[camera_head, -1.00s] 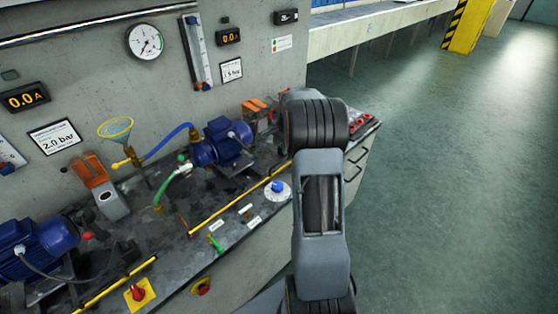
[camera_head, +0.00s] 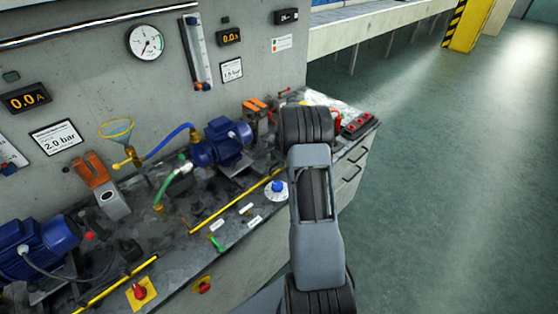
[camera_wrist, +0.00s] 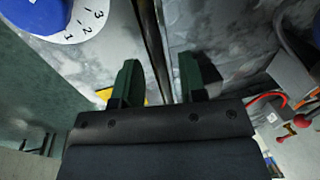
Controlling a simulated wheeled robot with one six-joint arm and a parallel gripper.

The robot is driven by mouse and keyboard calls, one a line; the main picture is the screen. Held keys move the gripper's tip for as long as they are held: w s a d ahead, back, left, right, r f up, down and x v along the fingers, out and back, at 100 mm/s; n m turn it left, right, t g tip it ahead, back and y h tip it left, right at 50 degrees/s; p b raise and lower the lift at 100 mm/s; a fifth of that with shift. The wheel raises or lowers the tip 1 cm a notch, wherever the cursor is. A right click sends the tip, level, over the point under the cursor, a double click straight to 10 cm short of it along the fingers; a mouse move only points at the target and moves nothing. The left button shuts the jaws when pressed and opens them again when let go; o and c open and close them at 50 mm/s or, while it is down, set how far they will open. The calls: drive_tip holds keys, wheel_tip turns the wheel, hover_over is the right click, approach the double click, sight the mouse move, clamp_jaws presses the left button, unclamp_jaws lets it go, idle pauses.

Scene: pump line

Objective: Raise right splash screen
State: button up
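A yellow bar (camera_head: 238,200), which may be the edge of the right splash screen, lies low along the front of the bench below the right blue pump. I cannot make out a clear panel with it. My gripper (camera_wrist: 158,82) shows in the wrist view with its two dark green fingers apart and nothing clearly held between them. A dark narrow strip runs up between the fingers, and a bit of yellow (camera_wrist: 138,99) shows behind the left finger. In the head view my arm hides the gripper.
A second yellow bar (camera_head: 112,284) lies at the left. The right pump (camera_head: 222,142), a blue-topped dial (camera_head: 277,189), a red switch (camera_head: 139,291) and hoses crowd the bench. The dial also shows in the wrist view (camera_wrist: 72,28). Open floor (camera_head: 450,200) lies to the right.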

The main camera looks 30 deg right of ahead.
clamp_jaws()
drive_tip(key=shift+r, duration=0.15)
